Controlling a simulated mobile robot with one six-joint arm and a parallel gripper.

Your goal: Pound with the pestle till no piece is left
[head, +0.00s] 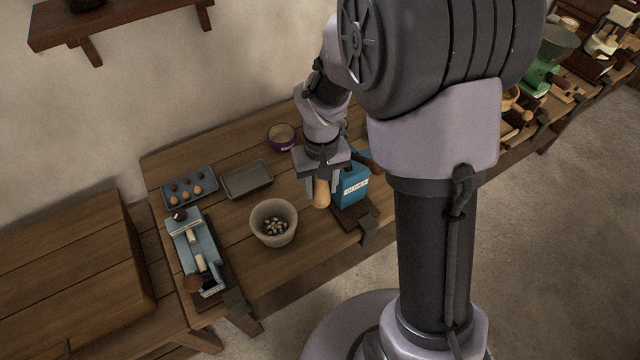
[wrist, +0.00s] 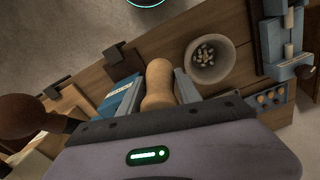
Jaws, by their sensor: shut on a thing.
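The pestle (head: 321,193) is a light wooden, rounded piece held upright in my gripper (head: 321,186). In the wrist view the pestle (wrist: 159,84) sits between the two fingers of my gripper (wrist: 159,90), which is shut on it. The mortar (head: 273,238) is a pale round bowl on the table, to the left of the pestle. Several small light and dark pieces (head: 275,227) lie in its bottom. The mortar (wrist: 192,67) also shows in the wrist view with pieces (wrist: 206,54) inside. The pestle is outside the mortar, apart from it.
A blue labelled box-like device (head: 353,188) stands just right of my gripper. A blue-grey clamped device (head: 192,250) is left of the mortar. Behind are a tray with several round nuts (head: 189,188), an empty grey tray (head: 247,179) and a purple bowl (head: 281,137).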

